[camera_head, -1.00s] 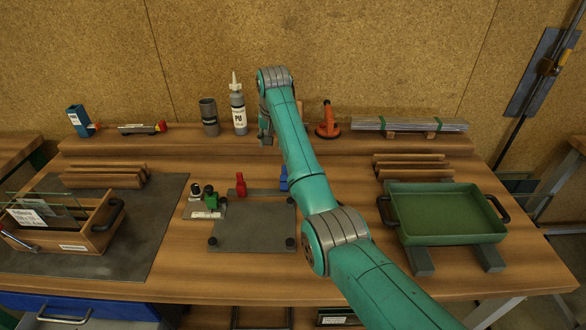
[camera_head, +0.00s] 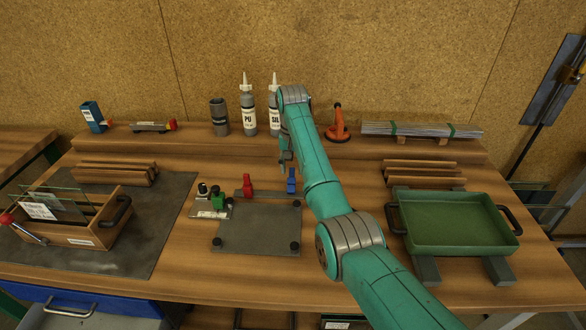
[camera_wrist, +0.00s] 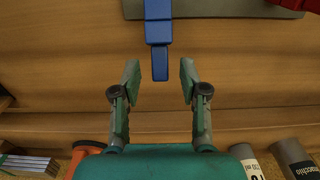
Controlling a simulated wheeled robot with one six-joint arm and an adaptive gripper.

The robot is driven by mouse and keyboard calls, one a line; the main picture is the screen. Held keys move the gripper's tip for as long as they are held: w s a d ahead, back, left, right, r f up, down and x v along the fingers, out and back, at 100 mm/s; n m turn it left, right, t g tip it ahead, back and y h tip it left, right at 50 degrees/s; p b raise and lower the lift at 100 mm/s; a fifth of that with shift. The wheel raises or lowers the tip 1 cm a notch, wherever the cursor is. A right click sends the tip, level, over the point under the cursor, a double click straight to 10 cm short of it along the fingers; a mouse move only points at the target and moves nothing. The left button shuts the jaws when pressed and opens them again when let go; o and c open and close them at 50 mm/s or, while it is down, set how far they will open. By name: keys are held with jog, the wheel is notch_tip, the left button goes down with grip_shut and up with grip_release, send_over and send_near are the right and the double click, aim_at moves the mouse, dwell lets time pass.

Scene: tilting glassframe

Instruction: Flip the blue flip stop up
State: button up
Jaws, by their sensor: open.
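The blue flip stop (camera_head: 292,181) is at the right end of the grey bar behind the grey plate (camera_head: 258,230). In the wrist view the blue flip stop (camera_wrist: 157,32) reaches from the bar's edge toward my gripper, its narrow end lying between the fingertips in the picture. My gripper (camera_wrist: 160,80) is open and empty, with one finger on each side of that end; I see no contact. In the head view my gripper (camera_head: 287,160) is partly hidden by my arm, just behind the stop. A red stop (camera_head: 248,186) stands on the same bar, to the left.
A small fixture with green and black knobs (camera_head: 212,203) sits left of the plate. A green tray (camera_head: 458,222) is at the right and a wooden box with glass panes (camera_head: 90,228) at the left. Bottles (camera_head: 249,110) and an orange suction tool (camera_head: 338,125) stand on the back shelf.

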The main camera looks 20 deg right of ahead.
jog(key=shift+f, duration=0.7)
grip_shut()
